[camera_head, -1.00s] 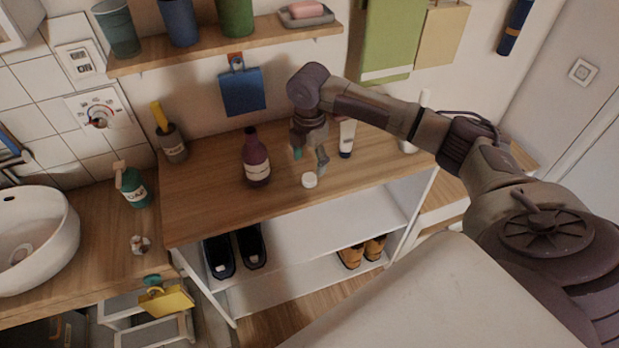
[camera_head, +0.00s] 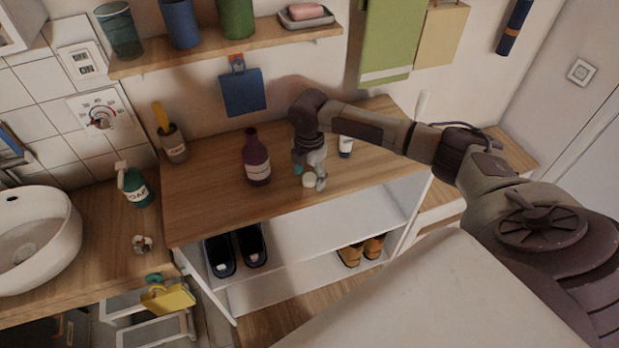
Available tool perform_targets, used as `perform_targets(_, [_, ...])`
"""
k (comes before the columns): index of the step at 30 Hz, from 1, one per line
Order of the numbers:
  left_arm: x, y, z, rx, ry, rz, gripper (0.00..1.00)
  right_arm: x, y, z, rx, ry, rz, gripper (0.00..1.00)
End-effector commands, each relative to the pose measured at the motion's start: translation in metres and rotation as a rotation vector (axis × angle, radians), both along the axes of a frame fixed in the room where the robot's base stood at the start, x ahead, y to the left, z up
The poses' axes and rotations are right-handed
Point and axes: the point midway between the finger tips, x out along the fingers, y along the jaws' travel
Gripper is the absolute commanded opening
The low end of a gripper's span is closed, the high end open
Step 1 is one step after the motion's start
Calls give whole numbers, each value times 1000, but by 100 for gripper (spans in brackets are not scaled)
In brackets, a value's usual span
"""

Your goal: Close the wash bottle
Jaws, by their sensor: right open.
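A dark purple bottle with a white label (camera_head: 257,160), which looks like the wash bottle, stands upright on the wooden counter top (camera_head: 205,205). A small white round cap (camera_head: 309,181) lies on the counter to its right, near the front edge. My right gripper (camera_head: 309,177) points down at the cap, with its fingers open around or just above it; I cannot tell whether they touch it. My left gripper is not in view.
A white tube (camera_head: 345,146) stands behind my right gripper. A brush holder (camera_head: 173,145) and a green soap bottle (camera_head: 134,186) stand to the left. A shelf with cups (camera_head: 235,17) hangs above. Shoes (camera_head: 234,248) sit on the white rack below.

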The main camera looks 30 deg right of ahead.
Motion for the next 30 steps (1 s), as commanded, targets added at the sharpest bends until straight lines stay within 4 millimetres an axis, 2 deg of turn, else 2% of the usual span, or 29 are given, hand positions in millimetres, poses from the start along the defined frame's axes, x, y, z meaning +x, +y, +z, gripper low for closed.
perform_targets(5, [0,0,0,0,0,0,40,0,0,0,0,0,0,67])
perform_targets(12, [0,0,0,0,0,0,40,0,0,0,1,0,0,29])
perform_targets(23, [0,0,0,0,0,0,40,0,0,2,1,0,0,28])
perform_targets(30, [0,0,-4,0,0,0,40,1,0,21,2,-3,1,28])
